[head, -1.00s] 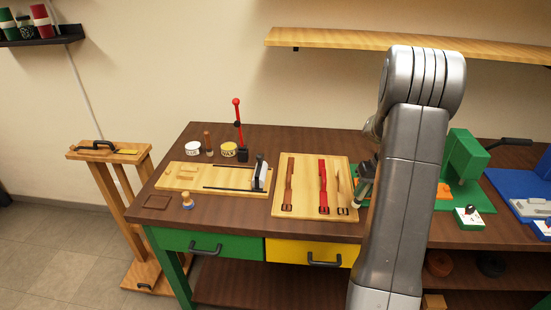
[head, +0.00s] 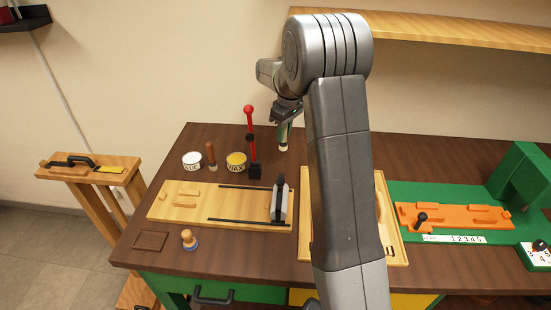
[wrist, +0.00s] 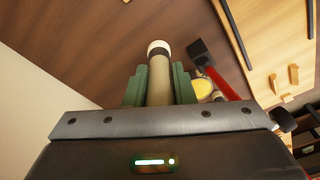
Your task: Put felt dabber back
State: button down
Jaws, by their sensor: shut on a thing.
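The felt dabber (wrist: 159,62), a pale beige stick with a dark ring and a white tip, is held between the green fingers of my gripper (wrist: 160,85) in the wrist view. In the head view my gripper (head: 284,122) hangs above the rear of the bench, right of the red-handled lever (head: 250,125), with the dabber's pale tip (head: 283,149) pointing down. The tip looks clear of the bench top. The GLUE pot (head: 192,161) and the yellow WAX pot (head: 236,162) stand left of the lever, with a brown wooden-handled tool (head: 211,156) upright between them.
A wooden fixture board (head: 180,215) with dark rails and a grey clamp (head: 279,200) lies in front. A blue-based wooden knob (head: 189,240) and a brown square (head: 151,240) are near the front edge. My arm covers much of the strap board (head: 305,225). A wall shelf (head: 450,35) is above right.

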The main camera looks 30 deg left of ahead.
jog(key=shift+a+f, duration=0.25)
jog(key=shift+a, duration=0.05)
notch_tip(320, 180, down, 9)
jog(key=shift+d+f+p, duration=0.1)
jog(key=shift+p, duration=0.9)
jog(key=shift+f, duration=0.15)
jog(key=c, duration=1.2)
grip_release()
jog(key=shift+c, duration=0.2)
jog(key=r, duration=0.4)
jog(key=d+r+b, duration=0.1)
jog(key=r, duration=0.7)
jog(key=shift+d+r+b, duration=0.15)
jog(key=shift+d+b, duration=0.05)
jog(key=shift+b, duration=0.2)
